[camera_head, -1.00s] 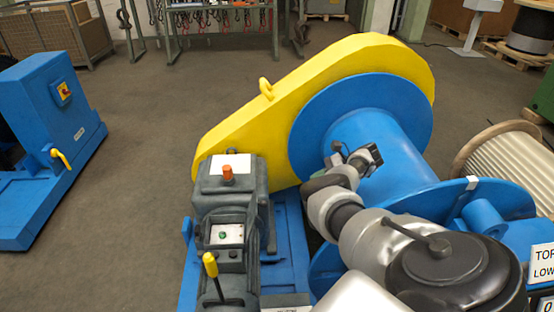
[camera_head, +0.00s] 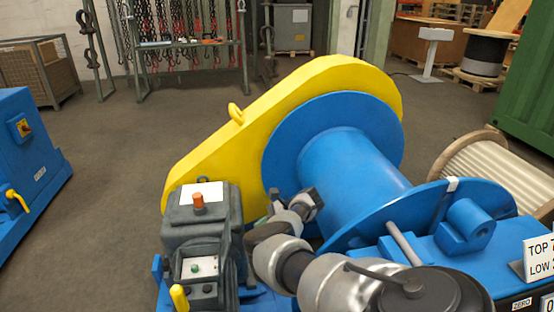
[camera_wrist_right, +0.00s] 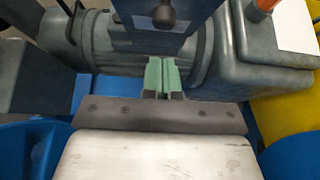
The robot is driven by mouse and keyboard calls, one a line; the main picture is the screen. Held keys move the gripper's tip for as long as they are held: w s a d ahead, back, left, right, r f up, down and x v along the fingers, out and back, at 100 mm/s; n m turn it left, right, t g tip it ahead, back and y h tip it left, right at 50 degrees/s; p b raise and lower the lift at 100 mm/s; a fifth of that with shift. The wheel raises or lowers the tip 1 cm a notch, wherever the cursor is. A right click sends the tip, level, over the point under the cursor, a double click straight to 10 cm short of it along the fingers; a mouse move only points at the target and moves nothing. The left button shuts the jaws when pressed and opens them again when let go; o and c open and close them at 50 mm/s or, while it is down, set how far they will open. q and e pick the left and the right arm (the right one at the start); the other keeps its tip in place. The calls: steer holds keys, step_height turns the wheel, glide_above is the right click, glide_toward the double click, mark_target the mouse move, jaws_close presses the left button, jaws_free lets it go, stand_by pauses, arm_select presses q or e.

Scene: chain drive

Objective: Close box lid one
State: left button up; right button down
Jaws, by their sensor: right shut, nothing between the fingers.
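My right gripper (camera_head: 273,210) is shut and empty beside the dark grey gear housing (camera_head: 203,217), in front of the blue drum. In the right wrist view, its green fingers (camera_wrist_right: 163,76) are together and point at a dark panel (camera_wrist_right: 150,38) with a round black knob (camera_wrist_right: 164,15). I cannot tell whether this panel is box lid one, or whether the fingers touch it. A grey control box (camera_head: 200,268) with a green button is below the housing. No open lid is clearly visible. My left gripper is not in view.
The yellow chain guard (camera_head: 230,150) and the blue drum (camera_head: 350,170) stand close behind and beside my right arm. An orange knob (camera_head: 198,200) sticks up from the housing. A yellow-handled lever (camera_head: 179,298) is at the lower left. Open floor (camera_head: 110,150) is to the left.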

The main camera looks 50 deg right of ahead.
mark_target(241, 230)
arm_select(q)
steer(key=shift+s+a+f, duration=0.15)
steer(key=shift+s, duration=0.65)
arm_select(e)
steer(key=shift+w+a+r, duration=0.3)
steer(key=shift+w+a, duration=0.25)
steer(key=shift+a, duration=0.05)
steer(key=shift+w+a+r, duration=0.3)
steer(key=shift+w+a, duration=0.2)
steer(key=shift+a, duration=0.1)
arm_select(q)
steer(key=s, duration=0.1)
steer(key=p, duration=0.1)
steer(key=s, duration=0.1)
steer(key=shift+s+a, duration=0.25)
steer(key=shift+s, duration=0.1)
arm_select(e)
steer(key=shift+w+a+r+g+h, duration=0.15)
steer(key=shift+a+r+g+h, duration=0.15)
steer(key=shift+g+h, duration=0.15)
arm_select(q)
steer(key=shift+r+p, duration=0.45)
steer(key=shift+p, duration=0.15)
arm_select(e)
steer(key=shift+w+a+r+h, duration=0.1)
steer(key=shift+h, duration=0.15)
